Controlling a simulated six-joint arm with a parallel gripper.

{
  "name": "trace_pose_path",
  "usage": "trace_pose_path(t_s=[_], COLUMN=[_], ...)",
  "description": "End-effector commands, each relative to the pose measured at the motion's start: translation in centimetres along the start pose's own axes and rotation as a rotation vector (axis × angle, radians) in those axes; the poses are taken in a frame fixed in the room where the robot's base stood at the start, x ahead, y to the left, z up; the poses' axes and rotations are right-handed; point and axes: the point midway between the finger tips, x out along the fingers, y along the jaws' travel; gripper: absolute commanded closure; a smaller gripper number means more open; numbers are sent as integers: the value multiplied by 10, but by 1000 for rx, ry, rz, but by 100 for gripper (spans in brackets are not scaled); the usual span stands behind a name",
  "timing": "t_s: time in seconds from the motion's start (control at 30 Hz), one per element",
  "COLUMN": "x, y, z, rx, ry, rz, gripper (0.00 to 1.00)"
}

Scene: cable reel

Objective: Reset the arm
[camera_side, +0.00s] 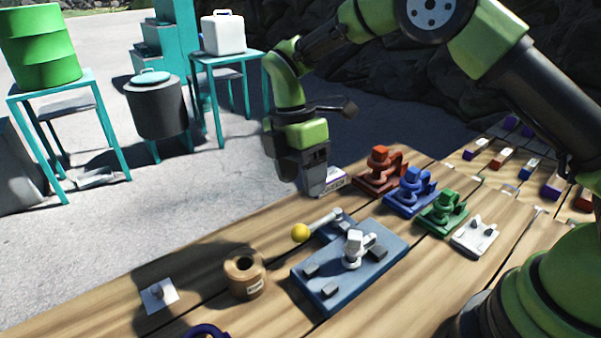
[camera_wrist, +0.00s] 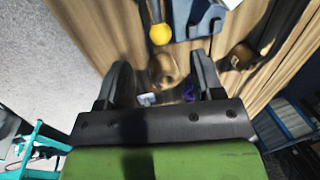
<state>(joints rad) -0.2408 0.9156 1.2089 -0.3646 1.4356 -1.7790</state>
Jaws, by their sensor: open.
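My gripper (camera_side: 314,182) hangs in the air above the back edge of the wooden table, pointing down. In the wrist view its two dark fingers (camera_wrist: 160,85) stand wide apart with nothing held between them. Below it are a blue-grey board (camera_side: 350,262) with a light grey clamp (camera_side: 355,248) and a lever with a yellow ball (camera_side: 300,232). The yellow ball also shows in the wrist view (camera_wrist: 160,34). A brown cable reel (camera_side: 244,277) stands on the table left of the board, apart from my gripper.
Red (camera_side: 380,170), blue (camera_side: 411,191) and green (camera_side: 442,210) clamp pieces and a white plate (camera_side: 474,237) line the table right of the board. A white card (camera_side: 159,295) and a purple ring (camera_side: 205,331) lie at the front left. Teal stands, a green drum (camera_side: 40,47) and a grey bin (camera_side: 158,105) are behind the table.

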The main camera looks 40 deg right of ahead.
Motion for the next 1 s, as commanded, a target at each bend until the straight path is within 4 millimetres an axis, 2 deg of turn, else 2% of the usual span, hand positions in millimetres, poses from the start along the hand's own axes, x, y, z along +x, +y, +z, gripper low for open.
trace_pose_path(t_s=[0.37,0.47,0.53,0.67,0.8,1.0], x=[-5,-19,-37,-78,-115,-144], y=[-1,-6,-13,-40,-78,-139], z=[1,3,8,19,32,48], rx=[8,65,150,385,665,1056], ry=[1,15,35,103,203,389], rz=[5,31,67,154,241,338], gripper=[39,39,39,39,39,39])
